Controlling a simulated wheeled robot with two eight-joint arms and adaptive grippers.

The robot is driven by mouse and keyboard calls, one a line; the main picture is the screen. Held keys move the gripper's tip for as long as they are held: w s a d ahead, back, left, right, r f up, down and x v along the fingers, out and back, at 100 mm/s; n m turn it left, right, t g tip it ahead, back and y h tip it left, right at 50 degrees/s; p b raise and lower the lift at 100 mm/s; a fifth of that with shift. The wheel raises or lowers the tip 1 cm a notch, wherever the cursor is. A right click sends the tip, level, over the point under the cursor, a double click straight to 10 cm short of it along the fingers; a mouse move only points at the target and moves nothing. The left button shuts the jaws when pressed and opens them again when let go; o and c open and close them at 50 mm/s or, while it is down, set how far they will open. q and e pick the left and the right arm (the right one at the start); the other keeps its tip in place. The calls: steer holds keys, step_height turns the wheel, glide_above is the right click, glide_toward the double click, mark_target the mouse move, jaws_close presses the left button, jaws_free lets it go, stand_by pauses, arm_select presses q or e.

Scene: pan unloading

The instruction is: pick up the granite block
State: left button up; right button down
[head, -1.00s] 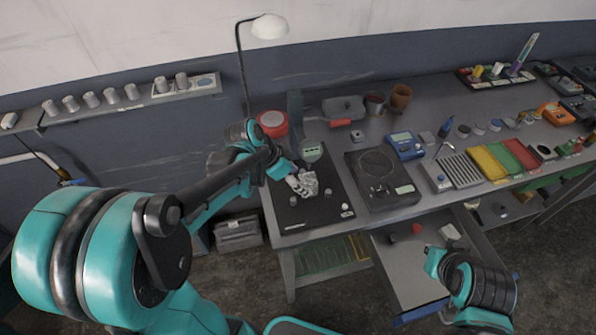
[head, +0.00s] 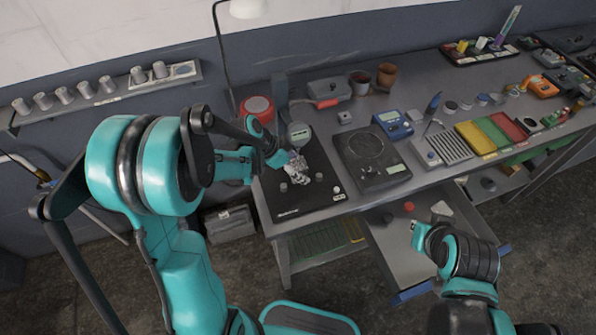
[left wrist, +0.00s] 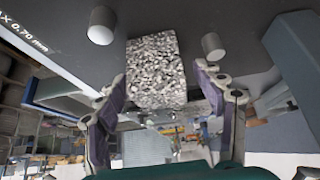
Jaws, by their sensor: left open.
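The granite block (left wrist: 156,70), speckled black, white and grey, sits on a dark plate (head: 309,206) at the left end of the bench. In the left wrist view, my left gripper (left wrist: 163,92) is open, with one finger on each side of the block's lower part in the picture; I cannot tell whether they touch it. In the head view, my left gripper (head: 292,162) is over the plate and partly hides the block.
Two small grey cylinders (left wrist: 101,26) (left wrist: 213,46) stand on either side of the block. A round-topped device (head: 365,145) is to the right of the plate, and a red-rimmed round object (head: 257,108) is behind it. An open drawer (head: 385,243) sticks out below the bench.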

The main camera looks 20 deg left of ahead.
arm_select(q)
steer(key=shift+s+r, duration=0.1)
jaws_close()
stand_by(0.4)
